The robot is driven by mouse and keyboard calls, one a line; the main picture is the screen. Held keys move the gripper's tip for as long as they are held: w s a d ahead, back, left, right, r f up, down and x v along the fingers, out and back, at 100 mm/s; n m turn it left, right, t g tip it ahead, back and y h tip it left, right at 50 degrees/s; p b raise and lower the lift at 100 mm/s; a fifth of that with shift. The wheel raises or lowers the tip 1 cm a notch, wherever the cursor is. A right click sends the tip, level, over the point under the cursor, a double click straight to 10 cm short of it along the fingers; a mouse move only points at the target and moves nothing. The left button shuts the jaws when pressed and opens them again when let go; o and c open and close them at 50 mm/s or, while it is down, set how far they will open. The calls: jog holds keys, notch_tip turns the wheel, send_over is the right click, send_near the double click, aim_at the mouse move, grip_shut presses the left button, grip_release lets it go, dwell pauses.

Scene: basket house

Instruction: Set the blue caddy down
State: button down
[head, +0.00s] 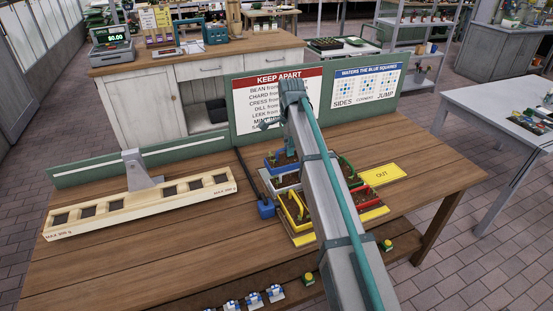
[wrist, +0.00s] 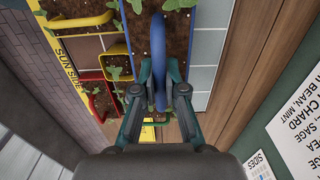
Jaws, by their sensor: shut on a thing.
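The blue caddy (head: 271,161) is a soil-filled box with green seedlings, at the back left of the caddy group on the table. In the wrist view its blue handle (wrist: 158,45) stands between my fingers. My gripper (wrist: 160,90) is shut on that handle. The caddy looks level over grey tiles; whether its bottom touches them cannot be told. Yellow caddies (head: 294,210) and red caddies (head: 366,196) stand close by, on a board marked SUN SIDE (wrist: 70,68) in the wrist view. My arm hides part of the group in the head view.
A wooden trough (head: 140,204) with several square holes lies to the left. A yellow OUT mat (head: 384,175) lies at right. Sign panels (head: 278,100) stand along the table's back edge.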

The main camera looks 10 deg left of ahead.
jog(key=shift+w+a+f+p, duration=0.6)
jog(key=shift+w+f, duration=0.95)
jog(key=shift+f, duration=0.3)
jog(key=shift+w+a+f+p, duration=0.45)
jog(key=shift+w+f+p, duration=0.2)
jog(key=shift+w+f, duration=1.05)
jog(key=shift+w+a+f+p, duration=0.6)
jog(key=shift+w+f, duration=0.75)
jog(key=shift+f, duration=0.65)
jog(key=shift+f, duration=0.15)
jog(key=c, duration=1.2)
grip_release()
jog(key=shift+c, duration=0.2)
notch_tip(320, 180, up, 12)
jog(key=b, duration=0.2)
jog(key=shift+r+b, duration=0.2)
jog(key=shift+b, duration=0.2)
